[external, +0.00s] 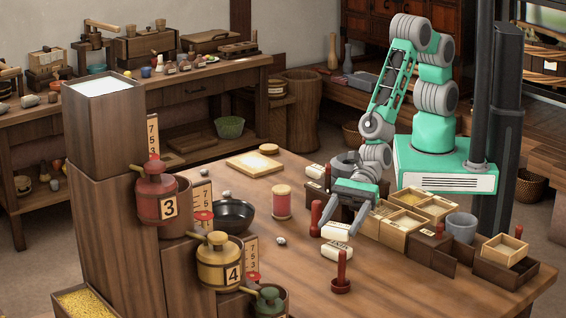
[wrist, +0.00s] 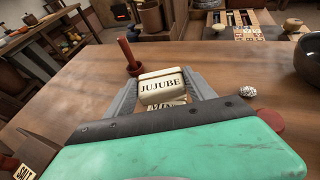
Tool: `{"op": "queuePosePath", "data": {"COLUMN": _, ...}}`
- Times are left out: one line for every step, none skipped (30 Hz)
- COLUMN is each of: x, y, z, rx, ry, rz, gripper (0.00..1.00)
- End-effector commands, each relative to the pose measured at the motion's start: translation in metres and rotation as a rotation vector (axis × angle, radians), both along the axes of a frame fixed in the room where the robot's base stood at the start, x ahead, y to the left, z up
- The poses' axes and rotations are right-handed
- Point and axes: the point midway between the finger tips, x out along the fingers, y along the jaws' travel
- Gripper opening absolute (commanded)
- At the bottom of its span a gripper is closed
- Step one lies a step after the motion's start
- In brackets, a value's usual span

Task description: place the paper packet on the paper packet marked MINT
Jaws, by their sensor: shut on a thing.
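My gripper (external: 339,227) is shut on a cream paper packet (external: 336,231) lettered JUJUBE, low over the table. In the wrist view, the JUJUBE packet (wrist: 160,86) sits between the two grey fingers of my gripper (wrist: 163,82). The cream packet marked MINT (wrist: 168,104) shows just below it in that view, its lower part hidden by my gripper body. In the external view, the MINT packet (external: 337,252) lies on the table just below and in front of the held packet. I cannot tell whether the two packets touch.
A red post on a round base (external: 341,272) stands close in front of the packets, and another red post (external: 316,218) stands behind. Wooden compartment boxes (external: 396,233) are at right. A red-and-cream spool (external: 282,202) and black bowl (external: 233,215) stand left. Table between is mostly clear.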

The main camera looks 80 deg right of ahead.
Motion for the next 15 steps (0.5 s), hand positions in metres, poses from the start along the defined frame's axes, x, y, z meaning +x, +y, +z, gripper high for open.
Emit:
{"op": "queuePosePath", "data": {"x": -0.001, "y": -0.002, "z": -0.013, "rx": -0.006, "ry": 0.006, "rz": 0.000, "gripper": 0.24}}
{"op": "queuePosePath", "data": {"x": -0.001, "y": -0.002, "z": -0.017, "rx": -0.005, "ry": 0.006, "rz": 0.000, "gripper": 0.24}}
{"op": "queuePosePath", "data": {"x": -0.001, "y": -0.002, "z": -0.022, "rx": -0.005, "ry": 0.006, "rz": 0.000, "gripper": 0.24}}
{"op": "queuePosePath", "data": {"x": -0.001, "y": -0.002, "z": -0.023, "rx": -0.004, "ry": 0.004, "rz": -0.001, "gripper": 0.24}}
{"op": "queuePosePath", "data": {"x": -0.001, "y": -0.002, "z": -0.024, "rx": -0.003, "ry": 0.003, "rz": -0.001, "gripper": 0.24}}
{"op": "queuePosePath", "data": {"x": -0.001, "y": -0.002, "z": -0.024, "rx": -0.001, "ry": 0.002, "rz": -0.001, "gripper": 0.24}}
{"op": "queuePosePath", "data": {"x": -0.001, "y": -0.001, "z": -0.024, "rx": -0.001, "ry": 0.002, "rz": 0.000, "gripper": 0.24}}
{"op": "queuePosePath", "data": {"x": -0.001, "y": -0.002, "z": -0.024, "rx": -0.001, "ry": 0.002, "rz": 0.000, "gripper": 0.24}}
{"op": "queuePosePath", "data": {"x": -0.001, "y": -0.002, "z": -0.024, "rx": -0.002, "ry": 0.002, "rz": 0.000, "gripper": 0.24}}
{"op": "queuePosePath", "data": {"x": -0.001, "y": -0.002, "z": -0.024, "rx": -0.002, "ry": 0.002, "rz": 0.000, "gripper": 0.24}}
{"op": "queuePosePath", "data": {"x": -0.001, "y": -0.002, "z": -0.024, "rx": -0.002, "ry": 0.002, "rz": 0.000, "gripper": 0.24}}
{"op": "queuePosePath", "data": {"x": -0.001, "y": -0.002, "z": -0.025, "rx": -0.002, "ry": 0.002, "rz": 0.000, "gripper": 0.24}}
{"op": "queuePosePath", "data": {"x": -0.001, "y": -0.002, "z": -0.027, "rx": -0.002, "ry": 0.003, "rz": -0.001, "gripper": 0.24}}
{"op": "queuePosePath", "data": {"x": -0.001, "y": -0.002, "z": -0.028, "rx": -0.002, "ry": 0.003, "rz": -0.001, "gripper": 0.24}}
{"op": "queuePosePath", "data": {"x": -0.001, "y": -0.002, "z": -0.027, "rx": -0.002, "ry": 0.002, "rz": 0.000, "gripper": 0.65}}
